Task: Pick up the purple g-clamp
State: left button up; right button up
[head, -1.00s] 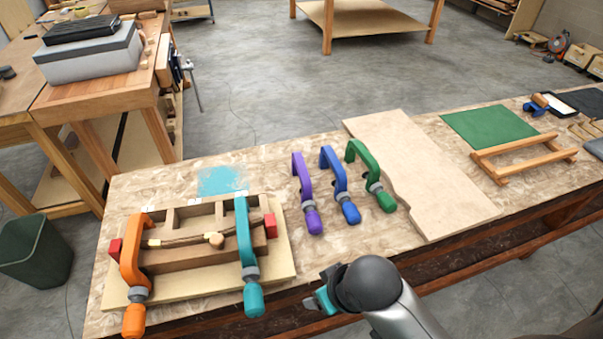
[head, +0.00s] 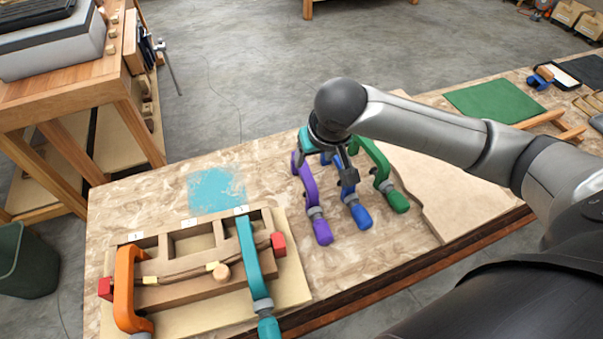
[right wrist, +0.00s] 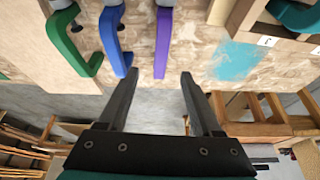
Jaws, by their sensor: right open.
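The purple g-clamp (head: 310,200) lies on the workbench, left of a blue clamp (head: 352,206) and a green clamp (head: 384,178). My right gripper (head: 345,172) is above the far ends of the clamps, over the blue one, and hides part of them. In the right wrist view the purple clamp (right wrist: 163,42) shows ahead of the two spread fingers (right wrist: 160,78), roughly between their tips. The gripper is open and empty, apart from the clamp. My left gripper is not in view.
An orange clamp (head: 125,290) and a teal clamp (head: 250,258) grip a wooden form (head: 175,290) at the front left. A cut board (head: 440,195) lies right of the green clamp. A blue paint patch (head: 215,190) marks bare bench.

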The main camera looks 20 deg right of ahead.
aim_at(308, 173)
jog(key=b+x, duration=0.2)
jog(key=x, duration=0.6)
jog(key=shift+w+f, duration=0.1)
jog(key=shift+f, duration=0.3)
jog(key=shift+b+x, duration=0.85)
jog(key=shift+x, duration=2.1)
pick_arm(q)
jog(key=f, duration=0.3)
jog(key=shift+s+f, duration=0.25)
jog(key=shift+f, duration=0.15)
pick_arm(e)
jog(key=shift+w+a, duration=0.1)
jog(key=shift+w, duration=0.05)
grip_shut()
jog(key=shift+r, duration=0.1)
